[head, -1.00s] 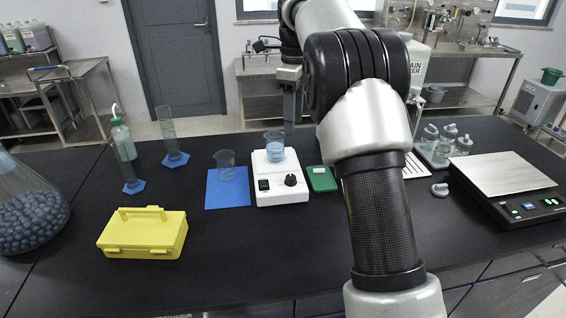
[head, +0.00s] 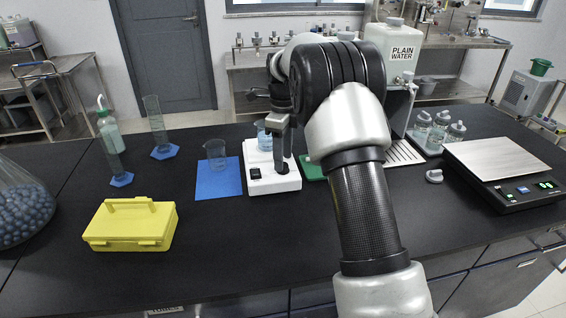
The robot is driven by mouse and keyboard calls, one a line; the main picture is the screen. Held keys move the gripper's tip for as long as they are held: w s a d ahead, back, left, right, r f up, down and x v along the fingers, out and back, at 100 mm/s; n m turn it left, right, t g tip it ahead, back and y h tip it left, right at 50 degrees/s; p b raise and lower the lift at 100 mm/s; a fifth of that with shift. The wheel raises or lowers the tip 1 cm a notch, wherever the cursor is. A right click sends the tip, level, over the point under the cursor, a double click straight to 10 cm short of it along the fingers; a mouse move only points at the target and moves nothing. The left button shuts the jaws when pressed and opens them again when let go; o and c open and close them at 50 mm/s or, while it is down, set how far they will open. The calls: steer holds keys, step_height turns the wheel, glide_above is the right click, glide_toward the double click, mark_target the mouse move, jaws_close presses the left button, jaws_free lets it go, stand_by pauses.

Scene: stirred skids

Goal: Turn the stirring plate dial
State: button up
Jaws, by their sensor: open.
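The white stirring plate (head: 259,182) stands on the black bench with a small black switch at its front left. A beaker with blue liquid (head: 263,137) sits on its top, partly covered by my arm. My gripper (head: 282,160) is open and points down over the right front of the plate. Its fingers are at the dial's place and hide most or all of the dial. I cannot tell whether they touch it.
A blue mat (head: 218,186) with an empty beaker (head: 215,152) lies just left of the plate. A green pad (head: 313,169) is on its right, partly hidden. A yellow case (head: 130,226) and a scale (head: 505,160) stand farther out.

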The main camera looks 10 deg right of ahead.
steer(key=shift+f, duration=0.95)
steer(key=c, duration=1)
steer(key=shift+c, duration=0.2)
